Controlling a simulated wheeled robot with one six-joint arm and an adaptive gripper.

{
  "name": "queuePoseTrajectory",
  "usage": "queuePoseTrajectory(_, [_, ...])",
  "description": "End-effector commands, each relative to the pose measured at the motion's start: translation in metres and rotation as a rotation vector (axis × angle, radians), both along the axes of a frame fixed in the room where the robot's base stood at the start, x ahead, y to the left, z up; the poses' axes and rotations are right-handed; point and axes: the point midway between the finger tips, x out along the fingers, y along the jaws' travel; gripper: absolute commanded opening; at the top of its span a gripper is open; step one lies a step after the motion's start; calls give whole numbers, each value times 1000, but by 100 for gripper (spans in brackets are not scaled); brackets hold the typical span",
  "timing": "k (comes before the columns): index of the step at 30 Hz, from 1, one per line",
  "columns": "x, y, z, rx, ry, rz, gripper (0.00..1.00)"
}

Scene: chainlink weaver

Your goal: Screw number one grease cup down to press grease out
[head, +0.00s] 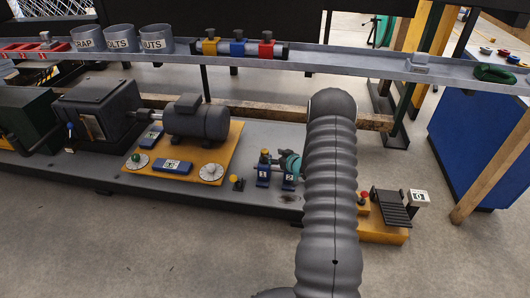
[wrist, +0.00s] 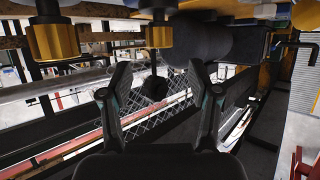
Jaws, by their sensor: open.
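A small brass grease cup (head: 265,156) sits on top of block 1.
A grey motor (head: 197,120) on a yellow plate (head: 222,150) is to the left. A shelf rail (head: 345,60) with bins runs behind. A pedal unit (head: 390,207) lies to the right. The front floor is clear.

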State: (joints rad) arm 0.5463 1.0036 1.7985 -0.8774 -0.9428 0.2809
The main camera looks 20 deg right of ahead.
Motion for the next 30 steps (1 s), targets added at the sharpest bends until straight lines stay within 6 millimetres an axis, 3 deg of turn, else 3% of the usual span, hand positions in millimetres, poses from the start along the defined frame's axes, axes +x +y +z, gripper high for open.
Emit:
queuePoseTrajectory(6, [37,7,-16,-1,1,0,62])
queuePoseTrajectory(12, [62,12,-27,-1,1,0,62])
queuePoseTrajectory(26, [74,14,-31,0,1,-1,62])
queuePoseTrajectory(27, [74,14,-31,-1,1,-1,59])
queuePoseTrajectory(30, [74,14,-31,-1,1,-1,34])
